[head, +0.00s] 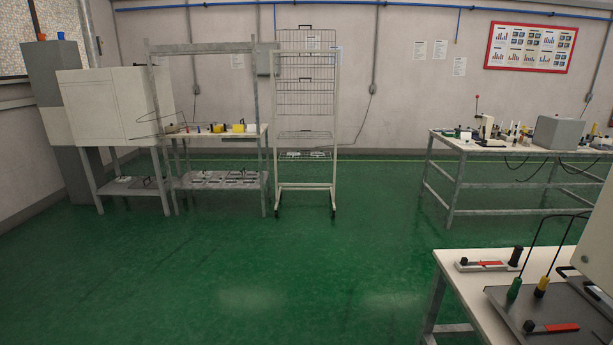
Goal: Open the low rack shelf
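A tall wheeled rack (336,120) with a pale frame stands near the back wall, left of the picture's middle. Several wire shelves are on it. The upper ones (305,80) look upright and flat to the frame, with dark handles at their top edges. A low shelf (303,155) near the lower part juts out level and has small pale items on it. Another wire shelf (304,136) just above it also looks level or tilted; I cannot tell which. Neither of my grippers shows in the head view.
Left of the rack stand a metal workbench (216,181) and a white cabinet (105,107) on legs. A long table (480,147) is at the back right. A nearer table (455,264) with tools fills the lower right. The green floor (290,265) between is clear.

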